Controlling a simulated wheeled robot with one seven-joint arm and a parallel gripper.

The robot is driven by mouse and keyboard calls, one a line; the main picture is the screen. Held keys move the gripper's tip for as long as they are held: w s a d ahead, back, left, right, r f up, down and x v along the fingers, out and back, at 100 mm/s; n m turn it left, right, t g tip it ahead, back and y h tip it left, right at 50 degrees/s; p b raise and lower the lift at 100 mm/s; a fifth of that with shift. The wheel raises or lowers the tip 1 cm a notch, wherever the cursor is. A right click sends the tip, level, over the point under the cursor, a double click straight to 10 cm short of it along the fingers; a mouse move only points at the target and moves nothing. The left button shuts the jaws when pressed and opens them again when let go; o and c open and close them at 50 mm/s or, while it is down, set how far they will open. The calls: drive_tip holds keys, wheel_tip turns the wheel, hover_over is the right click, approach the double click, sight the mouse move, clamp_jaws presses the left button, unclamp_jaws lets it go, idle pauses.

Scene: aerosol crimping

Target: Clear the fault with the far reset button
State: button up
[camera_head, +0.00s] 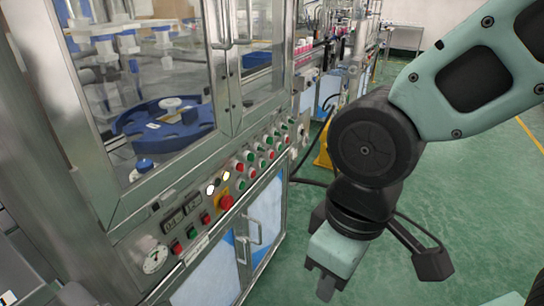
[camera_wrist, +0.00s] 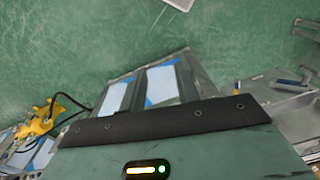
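The machine's sloped control panel (camera_head: 196,217) runs along its front on the left of the head view. It carries several red and green buttons in rows. The far end of the rows (camera_head: 286,138) holds small buttons whose labels are unreadable, so I cannot tell which one is the reset.
Glass doors (camera_head: 158,90) stand above the panel and cabinet doors with handles (camera_head: 265,215) below. A yellow object (camera_head: 323,150) and black cables are on the floor side beyond; the yellow object shows in the wrist view (camera_wrist: 36,124). Green floor (camera_head: 470,190) is open on the right.

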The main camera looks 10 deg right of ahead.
clamp_jaws()
idle(1.4)
